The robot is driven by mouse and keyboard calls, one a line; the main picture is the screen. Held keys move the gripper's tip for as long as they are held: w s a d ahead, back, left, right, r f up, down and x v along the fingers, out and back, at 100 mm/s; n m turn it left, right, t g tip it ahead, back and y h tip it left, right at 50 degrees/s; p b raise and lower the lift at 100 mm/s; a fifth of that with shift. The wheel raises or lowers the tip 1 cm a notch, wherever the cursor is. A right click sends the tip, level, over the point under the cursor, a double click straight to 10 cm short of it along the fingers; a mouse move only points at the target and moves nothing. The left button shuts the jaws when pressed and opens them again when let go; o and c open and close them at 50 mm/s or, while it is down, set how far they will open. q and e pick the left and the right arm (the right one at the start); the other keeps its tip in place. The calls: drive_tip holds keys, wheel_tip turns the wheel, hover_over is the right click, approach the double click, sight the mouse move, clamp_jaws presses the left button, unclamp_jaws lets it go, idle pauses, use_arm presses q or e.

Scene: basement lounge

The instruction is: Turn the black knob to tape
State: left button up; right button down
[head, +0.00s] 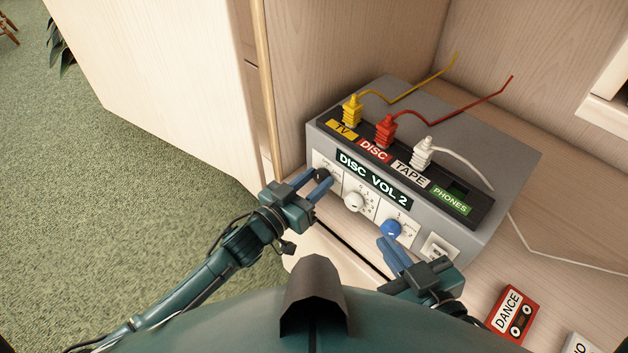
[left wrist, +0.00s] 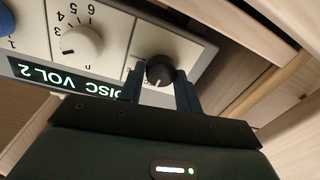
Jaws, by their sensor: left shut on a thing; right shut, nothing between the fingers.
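The black knob (head: 321,174) is at the left end of the grey box's front panel. In the left wrist view the black knob (left wrist: 160,71) sits between the two blue fingers of my left gripper (left wrist: 159,92), which is shut on it. In the head view my left gripper (head: 318,184) reaches it from the lower left and partly covers it. The box's display (head: 374,178) reads "DISC VOL 2". The TAPE label (head: 411,174) is on the top strip. My right gripper (head: 386,247) is shut and empty, just below the blue knob.
A white knob (head: 354,201) and a blue knob (head: 391,229) are on the same panel. Yellow (head: 352,111), red (head: 386,131) and white (head: 422,153) plugs stand on top. A red DANCE cassette (head: 513,312) lies on the shelf. A cabinet wall rises close to the box's left.

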use_arm(q)
drive_tip(key=m, duration=0.4)
drive_tip(key=shift+p, duration=0.3)
drive_tip(key=shift+f+m+h, duration=0.15)
drive_tip(key=shift+m+h, duration=0.15)
drive_tip(key=shift+m, duration=2)
use_arm(e)
drive_tip(key=shift+s+g, duration=0.15)
drive_tip(key=shift+g, duration=0.25)
use_arm(q)
drive_tip(key=shift+s, duration=0.1)
drive_tip(key=o, duration=1)
drive_tip(key=p+v, duration=0.2)
drive_tip(key=v, duration=1.1)
use_arm(e)
drive_tip(key=shift+s+d+r+m+h, duration=0.3)
drive_tip(key=shift+d+r+m+h, duration=0.15)
drive_tip(key=shift+r, duration=0.25)
